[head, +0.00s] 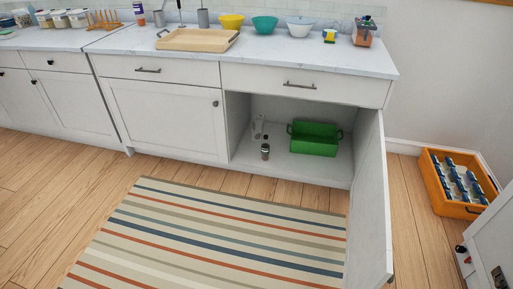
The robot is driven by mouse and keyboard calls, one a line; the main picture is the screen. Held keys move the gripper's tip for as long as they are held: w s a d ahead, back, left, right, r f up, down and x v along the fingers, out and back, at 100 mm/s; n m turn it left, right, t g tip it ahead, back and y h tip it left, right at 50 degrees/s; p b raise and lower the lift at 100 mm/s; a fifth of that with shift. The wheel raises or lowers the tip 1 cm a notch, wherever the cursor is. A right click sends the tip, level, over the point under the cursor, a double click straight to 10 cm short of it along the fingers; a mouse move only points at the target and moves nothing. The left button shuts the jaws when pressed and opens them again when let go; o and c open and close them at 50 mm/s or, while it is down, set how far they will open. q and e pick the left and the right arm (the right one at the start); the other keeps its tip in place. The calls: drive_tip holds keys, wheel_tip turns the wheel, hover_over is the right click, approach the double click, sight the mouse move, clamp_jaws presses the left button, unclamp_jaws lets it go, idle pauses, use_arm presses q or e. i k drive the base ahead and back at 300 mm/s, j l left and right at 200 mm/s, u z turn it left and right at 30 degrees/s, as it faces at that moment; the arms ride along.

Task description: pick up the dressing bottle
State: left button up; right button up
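A small dark-capped bottle (265,151) stands upright on the floor of the open lower cabinet, near its front. It may be the dressing bottle, but its label is too small to read. Neither of my grippers is in view.
A green crate (315,138) and a clear container (257,127) share the cabinet. Its door (372,205) stands open, jutting forward on the right. An orange crate of bottles (437,180) sits on the floor at right. A striped rug (215,240) lies in front. A wooden tray (197,40) is on the counter.

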sight(265, 146)
drive_tip(key=i+j+z, duration=0.15)
drive_tip(key=i, duration=0.4)
drive_tip(key=i+j+z, duration=0.15)
drive_tip(key=i+j, duration=0.25)
drive_tip(key=i, duration=0.15)
drive_tip(key=i+j+z, duration=0.1)
drive_tip(key=i+j, duration=0.25)
drive_tip(key=i, duration=0.15)
